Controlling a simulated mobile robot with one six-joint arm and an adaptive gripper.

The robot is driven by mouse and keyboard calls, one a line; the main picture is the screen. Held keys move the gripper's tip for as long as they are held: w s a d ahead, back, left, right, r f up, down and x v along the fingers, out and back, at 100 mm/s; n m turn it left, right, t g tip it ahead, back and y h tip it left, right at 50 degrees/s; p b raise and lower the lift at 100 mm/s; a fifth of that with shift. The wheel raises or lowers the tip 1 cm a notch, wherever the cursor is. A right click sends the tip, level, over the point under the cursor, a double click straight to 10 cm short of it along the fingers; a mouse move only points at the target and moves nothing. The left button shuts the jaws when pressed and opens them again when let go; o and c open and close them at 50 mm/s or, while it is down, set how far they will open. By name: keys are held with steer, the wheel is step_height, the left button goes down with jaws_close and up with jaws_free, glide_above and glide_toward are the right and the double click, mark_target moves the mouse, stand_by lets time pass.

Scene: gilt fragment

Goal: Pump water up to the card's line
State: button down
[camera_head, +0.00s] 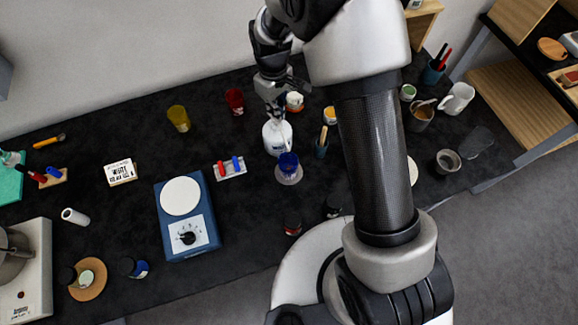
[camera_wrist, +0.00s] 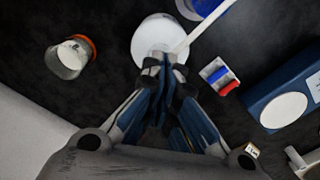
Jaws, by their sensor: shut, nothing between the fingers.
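A white pump bottle (camera_head: 277,146) stands near the middle of the black table. In the wrist view I see its round white body (camera_wrist: 146,40) and a pale spout (camera_wrist: 206,27) reaching to the upper right. A blue cup (camera_head: 288,162) stands on a pale round coaster (camera_head: 289,178) in front of the bottle; it is partly cut off in the wrist view (camera_wrist: 208,5). My gripper (camera_head: 275,108) is shut and empty, right above the bottle's top; I cannot tell whether it touches. A white card (camera_head: 120,172) with black writing stands at left; its writing is too small to read.
A blue device with a dial (camera_head: 188,220) and a rack with red and blue items (camera_head: 230,168) are to the left. A white jar with an orange band (camera_head: 294,101) is behind the bottle.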

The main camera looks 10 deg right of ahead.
steer(key=shift+s+f+b, duration=0.15)
steer(key=shift+f+b, duration=0.8)
steer(key=shift+f, duration=0.45)
steer(key=shift+r, duration=0.15)
steer(key=shift+s+r+p, duration=0.1)
steer(key=shift+r+p, duration=1.2)
steer(key=shift+r, duration=0.4)
steer(key=shift+w, duration=0.2)
steer(key=shift+r, duration=0.15)
